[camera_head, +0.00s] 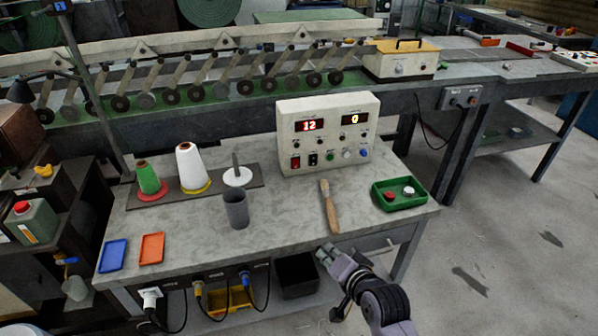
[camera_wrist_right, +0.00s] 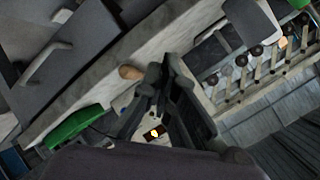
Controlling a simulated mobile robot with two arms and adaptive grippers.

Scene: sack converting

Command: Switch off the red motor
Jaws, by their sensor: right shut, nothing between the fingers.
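A cream control box (camera_head: 327,135) stands at the back of the workbench. Its two red displays read 12 and 0. A red rocker switch (camera_head: 296,163) and a black rocker switch (camera_head: 313,159) sit low on its front at the left, with knobs and buttons beside them. I cannot make out a red motor. My right gripper (camera_head: 325,252) is shut and empty at the bench's front edge, well in front of the box and apart from it. Its dark fingers also show in the right wrist view (camera_wrist_right: 150,92). My left gripper is not in view.
A wooden-handled brush (camera_head: 329,206) lies between my right gripper and the box. A green tray (camera_head: 389,203) is to its right. A grey cup (camera_head: 236,208) and thread cones (camera_head: 192,167) stand left. A small button box (camera_head: 460,98) hangs under the rear line.

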